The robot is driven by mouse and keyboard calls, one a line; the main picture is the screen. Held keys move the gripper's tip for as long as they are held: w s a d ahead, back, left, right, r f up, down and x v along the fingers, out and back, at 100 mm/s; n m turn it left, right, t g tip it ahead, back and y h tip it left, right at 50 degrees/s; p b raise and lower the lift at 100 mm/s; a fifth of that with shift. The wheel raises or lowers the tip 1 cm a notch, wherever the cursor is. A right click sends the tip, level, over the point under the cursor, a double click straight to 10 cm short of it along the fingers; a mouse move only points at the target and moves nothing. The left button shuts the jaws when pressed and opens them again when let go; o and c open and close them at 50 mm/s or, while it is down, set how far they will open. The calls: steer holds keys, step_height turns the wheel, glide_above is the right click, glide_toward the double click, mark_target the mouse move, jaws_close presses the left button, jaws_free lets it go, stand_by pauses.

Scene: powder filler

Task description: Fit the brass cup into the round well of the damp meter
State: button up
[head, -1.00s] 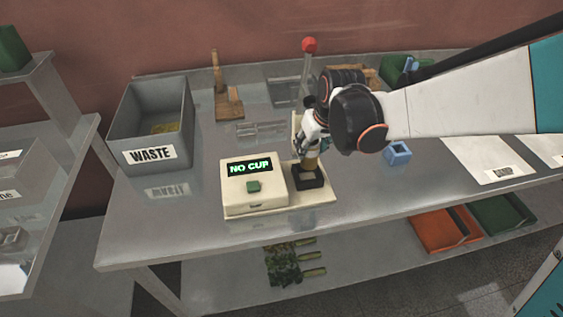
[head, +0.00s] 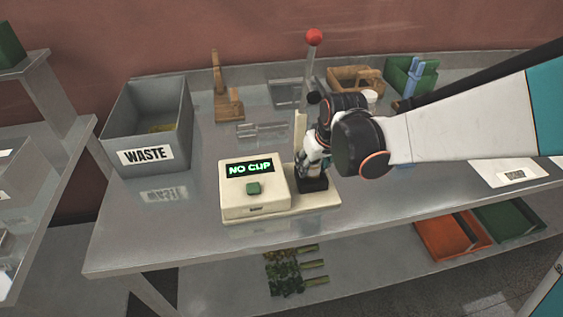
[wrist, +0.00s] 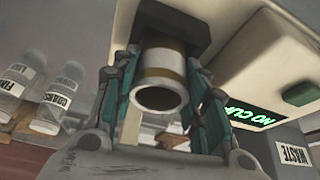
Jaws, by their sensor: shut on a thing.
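The damp meter (head: 255,203) is a cream box on the workbench with a green button and a lit display reading NO CUP. Its black well block (head: 313,184) is on the plate to the right of the box and also shows in the wrist view (wrist: 172,27). The brass cup (wrist: 163,75), a tube with a pale band, is between the teal fingers of my gripper (head: 312,168). My gripper is shut on it. The cup's open end faces the wrist camera and its far end meets or overlaps the black block. How deep it sits is hidden.
A grey WASTE bin (head: 148,125) stands at the left. A red-knobbed lever (head: 313,37) rises behind the meter. A wooden stand (head: 226,100) and a clear holder (head: 261,130) are behind it. A wooden caddy (head: 352,80) and a green bin (head: 402,72) stand at the back right.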

steer(key=o, duration=1.2)
steer(key=shift+f, duration=0.1)
steer(key=shift+w, duration=0.1)
